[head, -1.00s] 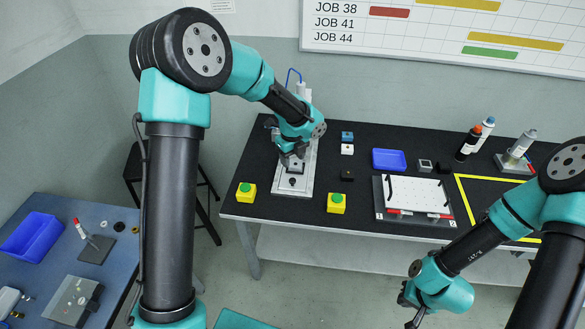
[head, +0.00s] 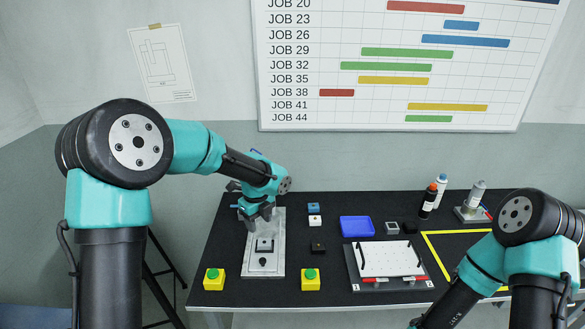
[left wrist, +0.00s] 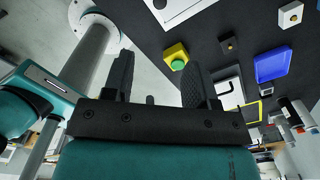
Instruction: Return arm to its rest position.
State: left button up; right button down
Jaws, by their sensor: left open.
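My left gripper (head: 257,213) is open and empty above the back part of the grey gantry screwdriver base (head: 279,262). Its two dark fingers stand apart in the left wrist view (left wrist: 158,78), with nothing between them. A small light block (head: 265,244) sits on the base in front of the gripper, apart from it. The gantry's upright is mostly hidden behind my left arm. My right arm (head: 515,215) comes in from the right and reaches down to the bottom edge. Its gripper is out of the picture.
Yellow boxes with green buttons (head: 214,279) (head: 310,279) flank the base. To the right are small blocks (head: 314,208), a blue tray (head: 357,226), a white plate fixture (head: 352,270) and bottles (head: 430,200). Yellow tape (head: 436,256) marks the right side.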

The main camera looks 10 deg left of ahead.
pick_arm(q)
jog(key=s+f+n+h, duration=0.1)
jog(key=s+f+n, duration=0.2)
jog(key=s+f, duration=0.1)
jog(key=s+f+n+h, duration=0.1)
jog(key=s+f+n, duration=0.3)
jog(key=f, duration=0.3)
jog(key=s+f+n+g+h, duration=0.1)
jog(key=s+f+n, duration=0.3)
jog(key=f, duration=0.1)
jog(key=shift+d+f+h, duration=0.15)
jog(key=shift+d+h, duration=0.15)
jog(key=shift+d, duration=0.05)
jog(key=s+a+f+n+t, duration=0.1)
jog(key=s+a+f+n, duration=0.1)
jog(key=s+f+n, duration=1)
jog(key=s+n, duration=0.1)
jog(key=n, duration=0.2)
jog(key=shift+f+n+t, duration=0.4)
